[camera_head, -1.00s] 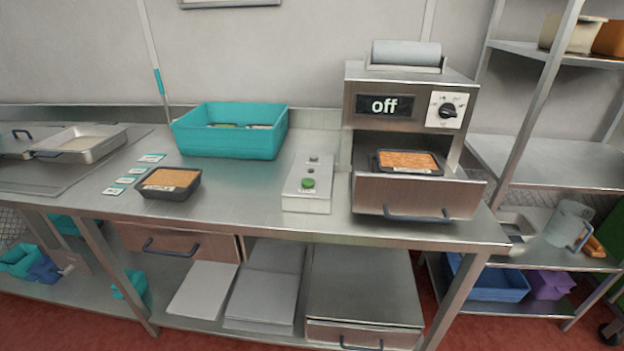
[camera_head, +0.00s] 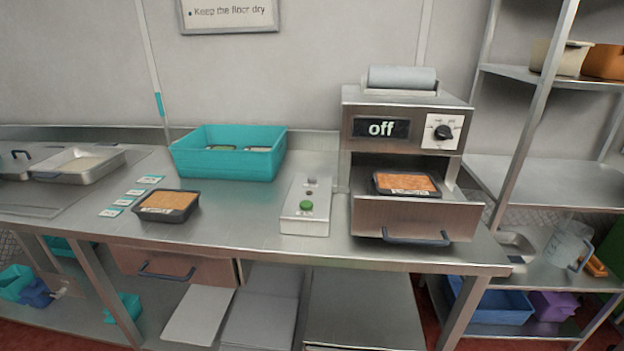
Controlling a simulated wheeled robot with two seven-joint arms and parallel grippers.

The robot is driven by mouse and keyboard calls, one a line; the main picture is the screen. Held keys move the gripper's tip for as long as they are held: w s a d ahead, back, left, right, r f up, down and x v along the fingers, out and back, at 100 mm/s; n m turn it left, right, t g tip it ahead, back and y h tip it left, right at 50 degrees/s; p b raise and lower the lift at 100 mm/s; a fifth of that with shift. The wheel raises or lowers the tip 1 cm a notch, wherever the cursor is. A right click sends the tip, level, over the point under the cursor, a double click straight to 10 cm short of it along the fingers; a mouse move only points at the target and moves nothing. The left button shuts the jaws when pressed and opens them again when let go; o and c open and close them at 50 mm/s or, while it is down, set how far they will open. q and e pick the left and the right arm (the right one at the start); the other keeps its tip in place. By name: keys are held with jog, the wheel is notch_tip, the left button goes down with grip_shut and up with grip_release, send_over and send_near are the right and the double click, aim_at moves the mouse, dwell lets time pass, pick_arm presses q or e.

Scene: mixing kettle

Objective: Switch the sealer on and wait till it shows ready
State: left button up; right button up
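The sealer (camera_head: 360,215) stands at the right end of the steel worktop. Its display (camera_head: 381,128) reads "off". A rotary knob (camera_head: 443,132) on a white dial plate sits to the right of the display. A film roll (camera_head: 402,77) lies on top of the sealer. A black tray of orange-brown food (camera_head: 406,182) sits in its open lower bay, above the handled drawer front. Neither of my grippers shows in the head view.
A control box with a green button (camera_head: 306,205) stands left of the sealer. A teal crate (camera_head: 228,166), a second filled black tray (camera_head: 167,205) and several small labels (camera_head: 136,192) are further left. The worktop front (camera_head: 245,228) is clear. A shelf rack (camera_head: 540,190) stands at right.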

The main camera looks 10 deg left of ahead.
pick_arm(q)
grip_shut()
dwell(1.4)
